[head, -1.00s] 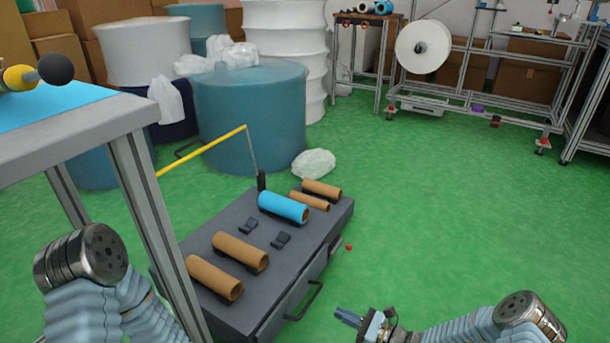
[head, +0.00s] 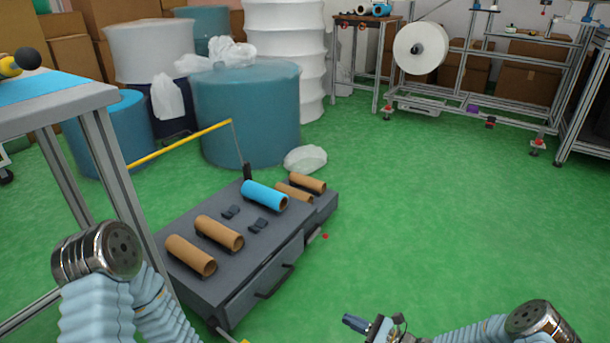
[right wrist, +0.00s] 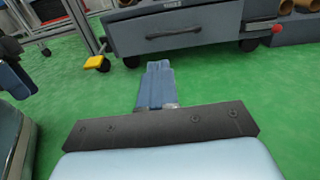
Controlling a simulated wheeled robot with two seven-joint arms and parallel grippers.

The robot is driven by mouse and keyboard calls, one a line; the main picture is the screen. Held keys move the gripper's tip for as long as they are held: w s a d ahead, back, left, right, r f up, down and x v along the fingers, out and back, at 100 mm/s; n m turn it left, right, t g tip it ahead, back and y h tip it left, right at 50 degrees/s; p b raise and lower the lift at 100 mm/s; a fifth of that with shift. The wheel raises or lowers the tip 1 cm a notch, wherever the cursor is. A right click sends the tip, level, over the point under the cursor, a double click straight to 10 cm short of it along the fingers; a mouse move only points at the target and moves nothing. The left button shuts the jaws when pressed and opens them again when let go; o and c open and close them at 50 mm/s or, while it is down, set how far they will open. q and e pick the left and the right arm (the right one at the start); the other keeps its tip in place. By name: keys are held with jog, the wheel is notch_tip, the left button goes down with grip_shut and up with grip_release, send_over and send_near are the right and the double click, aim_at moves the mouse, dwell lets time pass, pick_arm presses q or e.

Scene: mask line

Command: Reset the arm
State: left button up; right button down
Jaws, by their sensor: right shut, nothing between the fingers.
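My right gripper (head: 356,323) is low at the bottom of the head view, over the green floor and to the right of the grey drawer cart. In the right wrist view its fingers (right wrist: 156,82) are together with nothing between them, in front of the cart's drawer. My left arm comes up at the lower left of the head view, beside the table leg. My left gripper cannot be made out there.
The grey cart (head: 217,295) carries several brown tubes and a blue roll (head: 264,195). A table (head: 60,107) stands at the left. Large blue rolls and a metal rack (head: 500,110) stand behind. The green floor (head: 430,215) at right is clear.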

jog(key=s+a+r+n+g+h+p, duration=0.1)
jog(key=s+a+n+g+h+p, duration=0.15)
jog(key=s+n+g, duration=0.5)
jog(key=s+a+r+n+g+h+p, duration=0.15)
jog(key=s+a+n+g+p, duration=0.25)
jog(key=s, duration=0.6)
jog(key=s+d+r+n+t+h+p, duration=0.3)
jog(key=r+n+h+p, duration=0.3)
jog(key=n, duration=0.5)
jog(key=shift+s+d+r+h, duration=0.4)
jog(key=shift+s+d+r, duration=0.1)
jog(key=shift+d+r, duration=0.2)
